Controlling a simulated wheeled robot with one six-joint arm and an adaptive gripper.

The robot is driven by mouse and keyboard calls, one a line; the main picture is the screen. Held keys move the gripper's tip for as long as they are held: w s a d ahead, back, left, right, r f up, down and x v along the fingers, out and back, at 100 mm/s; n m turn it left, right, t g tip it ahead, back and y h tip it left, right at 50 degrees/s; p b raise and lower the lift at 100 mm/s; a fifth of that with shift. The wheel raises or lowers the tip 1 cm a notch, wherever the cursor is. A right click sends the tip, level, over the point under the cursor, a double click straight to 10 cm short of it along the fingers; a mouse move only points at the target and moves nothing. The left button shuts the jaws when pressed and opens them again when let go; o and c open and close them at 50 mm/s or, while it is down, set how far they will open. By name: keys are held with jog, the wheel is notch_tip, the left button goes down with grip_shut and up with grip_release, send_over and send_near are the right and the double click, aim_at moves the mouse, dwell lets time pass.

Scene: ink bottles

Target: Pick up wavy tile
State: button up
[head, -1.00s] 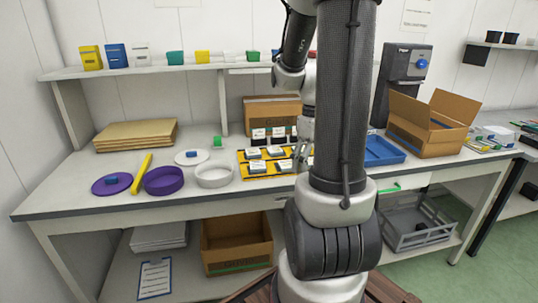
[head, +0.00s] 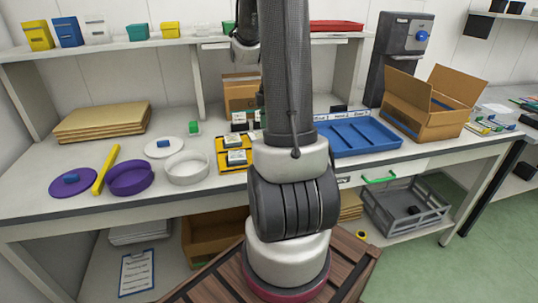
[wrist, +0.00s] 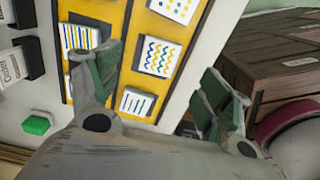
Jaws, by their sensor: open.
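In the wrist view a white tile with blue and yellow wavy lines (wrist: 160,55) lies on a yellow tray (wrist: 118,88). A dotted tile (wrist: 175,8) lies above it in the picture, a tile with upright lines (wrist: 138,101) below it and a striped tile (wrist: 82,38) to its left. My gripper (wrist: 163,88) is open and empty, its green-padded fingers wide apart at either side of the wavy and upright-lined tiles' column in the picture. In the head view the yellow tray (head: 221,156) is partly hidden by my arm, and my gripper is hidden there.
A green block (wrist: 36,124) and black-and-white labelled items (wrist: 12,62) are left of the tray. On the table are a white round dish (head: 187,168), a purple dish (head: 130,179), a blue tray (head: 357,137) and an open carton (head: 428,110). A shelf (head: 185,42) runs above.

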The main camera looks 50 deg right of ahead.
jog(key=f, duration=0.7)
jog(key=shift+s+d+f, duration=0.15)
jog(key=shift+d+f, duration=0.1)
jog(key=shift+f, duration=0.05)
jog(key=shift+c, duration=0.4)
jog(key=c, duration=1.1)
